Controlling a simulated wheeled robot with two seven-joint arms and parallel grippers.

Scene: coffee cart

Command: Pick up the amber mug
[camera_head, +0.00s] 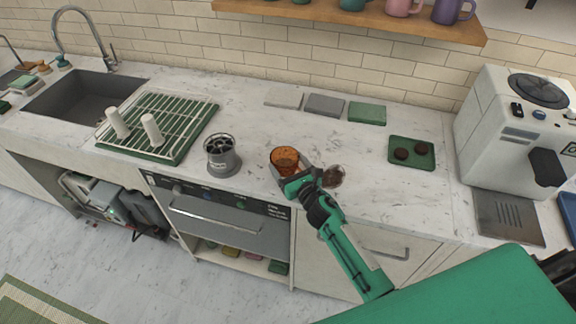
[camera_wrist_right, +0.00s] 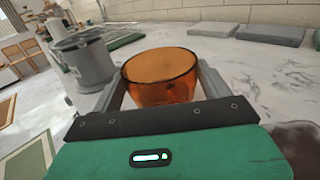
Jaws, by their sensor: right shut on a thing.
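The amber mug (camera_head: 284,158) is a see-through orange cup near the front edge of the counter, right of the grey grinder-like pot. My right gripper (camera_head: 288,170) reaches it from the front right. In the right wrist view the amber mug (camera_wrist_right: 160,78) is upright between the two grey fingers of my right gripper (camera_wrist_right: 160,90), which are shut on its sides. The mug's lower part is hidden behind the gripper's dark bar. I cannot tell whether its base touches the counter. My left gripper is not in view.
The grey pot (camera_head: 221,156) stands close left of the mug; a dark brown spill (camera_head: 333,177) lies to its right. A green tray (camera_head: 411,153) with two dark discs, a coffee machine (camera_head: 520,125) and a dish rack (camera_head: 180,136) stand farther off. Coloured slabs (camera_head: 325,105) lie behind.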

